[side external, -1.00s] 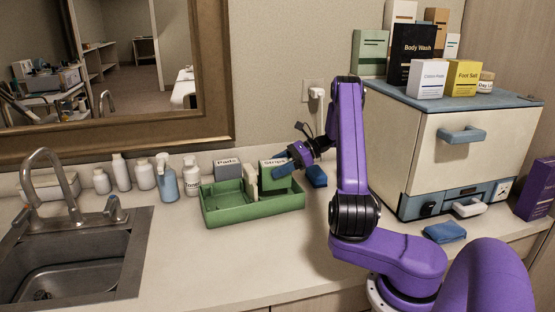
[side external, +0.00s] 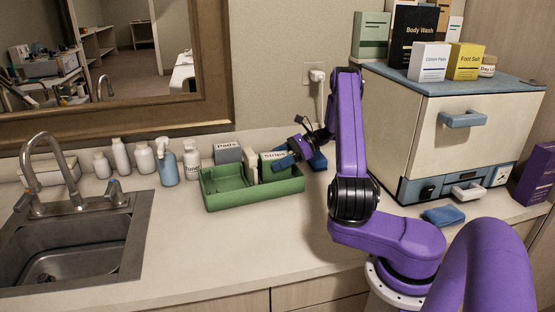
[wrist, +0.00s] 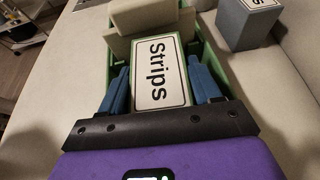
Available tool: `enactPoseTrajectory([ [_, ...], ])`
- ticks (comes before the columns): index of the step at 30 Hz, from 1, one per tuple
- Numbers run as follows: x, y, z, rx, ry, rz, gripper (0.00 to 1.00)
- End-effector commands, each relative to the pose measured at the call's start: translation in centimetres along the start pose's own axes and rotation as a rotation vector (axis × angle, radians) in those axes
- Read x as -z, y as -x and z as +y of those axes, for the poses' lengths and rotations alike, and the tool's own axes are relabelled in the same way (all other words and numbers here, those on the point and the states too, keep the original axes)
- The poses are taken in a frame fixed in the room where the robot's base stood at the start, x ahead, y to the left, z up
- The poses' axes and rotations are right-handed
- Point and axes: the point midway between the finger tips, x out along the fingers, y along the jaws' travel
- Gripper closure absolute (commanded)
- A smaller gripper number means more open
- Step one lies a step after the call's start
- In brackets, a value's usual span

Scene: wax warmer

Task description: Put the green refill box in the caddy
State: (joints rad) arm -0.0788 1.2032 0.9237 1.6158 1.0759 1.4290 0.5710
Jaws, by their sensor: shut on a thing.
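The green refill box (side external: 273,156) has a white top label reading "Strips"; that label fills the middle of the wrist view (wrist: 160,75). My gripper (side external: 284,163) is shut on it, with one blue finger on each side. The green caddy (side external: 228,204) sits on the counter. The box is upright, low in the caddy's right end, between its walls. The caddy's front wall and my fingers hide its lower part, so I cannot tell whether it touches the floor.
A beige upright piece (side external: 251,165) stands in the caddy left of the box. The grey "Pads" box (side external: 228,153) is behind the caddy. Several bottles (side external: 143,157) stand to the left, near the sink (side external: 75,250). A blue block lies behind my gripper. The front counter is clear.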

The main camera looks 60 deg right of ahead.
Motion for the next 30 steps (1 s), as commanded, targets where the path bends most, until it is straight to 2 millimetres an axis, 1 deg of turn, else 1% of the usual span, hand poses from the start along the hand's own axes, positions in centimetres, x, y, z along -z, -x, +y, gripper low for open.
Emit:
enactPoseTrajectory([
  [20,1.1,-0.4,0.0,0.001,-0.001,0.0,0.76],
  [21,1.1,-0.4,0.0,0.001,0.0,0.0,0.34],
  [23,1.1,-0.4,0.0,0.001,0.0,0.0,0.15],
  [24,1.1,-0.4,0.0,0.001,0.0,0.0,0.08],
  [30,1.1,-0.4,0.0,0.0,0.0,0.0,0.08],
])
